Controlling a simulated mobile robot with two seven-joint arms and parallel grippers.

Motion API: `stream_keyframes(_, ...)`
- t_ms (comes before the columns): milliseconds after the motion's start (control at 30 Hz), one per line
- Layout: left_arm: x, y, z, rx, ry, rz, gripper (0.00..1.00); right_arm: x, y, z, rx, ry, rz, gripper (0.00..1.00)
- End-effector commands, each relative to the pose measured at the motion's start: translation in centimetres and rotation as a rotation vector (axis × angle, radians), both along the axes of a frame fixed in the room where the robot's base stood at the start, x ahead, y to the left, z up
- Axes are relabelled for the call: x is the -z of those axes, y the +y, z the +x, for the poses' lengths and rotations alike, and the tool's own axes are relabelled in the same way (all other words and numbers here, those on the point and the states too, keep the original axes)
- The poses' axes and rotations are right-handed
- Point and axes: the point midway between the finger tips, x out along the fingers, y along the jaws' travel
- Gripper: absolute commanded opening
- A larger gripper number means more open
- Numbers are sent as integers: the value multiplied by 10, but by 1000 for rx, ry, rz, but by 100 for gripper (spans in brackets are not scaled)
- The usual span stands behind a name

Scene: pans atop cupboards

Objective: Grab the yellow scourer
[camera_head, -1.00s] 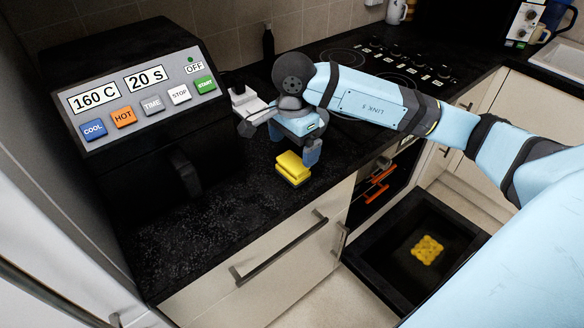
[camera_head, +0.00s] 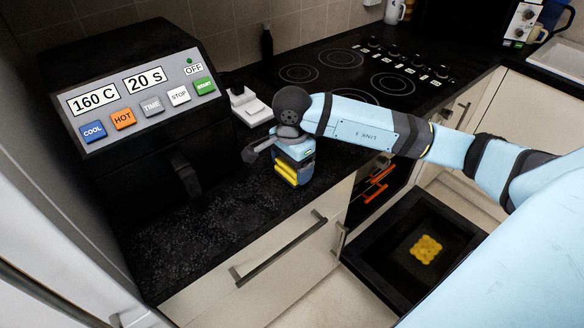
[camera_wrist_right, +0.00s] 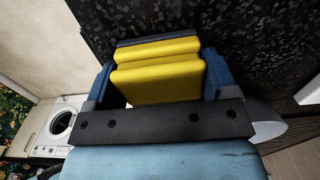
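The yellow scourer (camera_head: 287,173) lies on the black worktop near its front edge, partly hidden by my right gripper (camera_head: 278,167). In the right wrist view the scourer (camera_wrist_right: 155,80) is a yellow block with a dark layer, between the two blue fingers of the right gripper (camera_wrist_right: 160,78). One finger stands at each side of it, very close to its sides. I cannot tell whether both fingers press on it. The scourer looks to be still at worktop height. My left gripper is not in view.
A black fryer (camera_head: 130,180) with a button panel stands left of the gripper. A white object (camera_head: 250,107) lies behind it. The hob (camera_head: 375,75) is at the back right. A black basket (camera_head: 385,237) with yellow food (camera_head: 426,249) is at the lower right, beyond the worktop's edge.

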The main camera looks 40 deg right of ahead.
Motion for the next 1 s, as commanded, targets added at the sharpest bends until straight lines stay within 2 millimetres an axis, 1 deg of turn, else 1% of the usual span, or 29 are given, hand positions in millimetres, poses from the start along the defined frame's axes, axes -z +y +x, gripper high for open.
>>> stream_keyframes(33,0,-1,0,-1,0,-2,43,0,0,0,0,0,0,59)
stream_keyframes(67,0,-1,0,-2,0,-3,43,0,0,0,0,0,0,55)
stream_keyframes(367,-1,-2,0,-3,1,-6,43,-2,0,0,0,-1,0,55)
stream_keyframes(467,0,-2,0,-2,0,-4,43,-7,0,1,0,-2,-1,55)
stream_keyframes(567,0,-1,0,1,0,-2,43,-17,0,1,1,-4,0,55)
stream_keyframes(667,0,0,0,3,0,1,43,-34,0,1,0,-5,0,55)
stream_keyframes(767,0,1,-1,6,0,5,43,-59,0,1,-1,-7,1,55)
stream_keyframes(1000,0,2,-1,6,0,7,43,-132,0,1,0,-7,1,55)
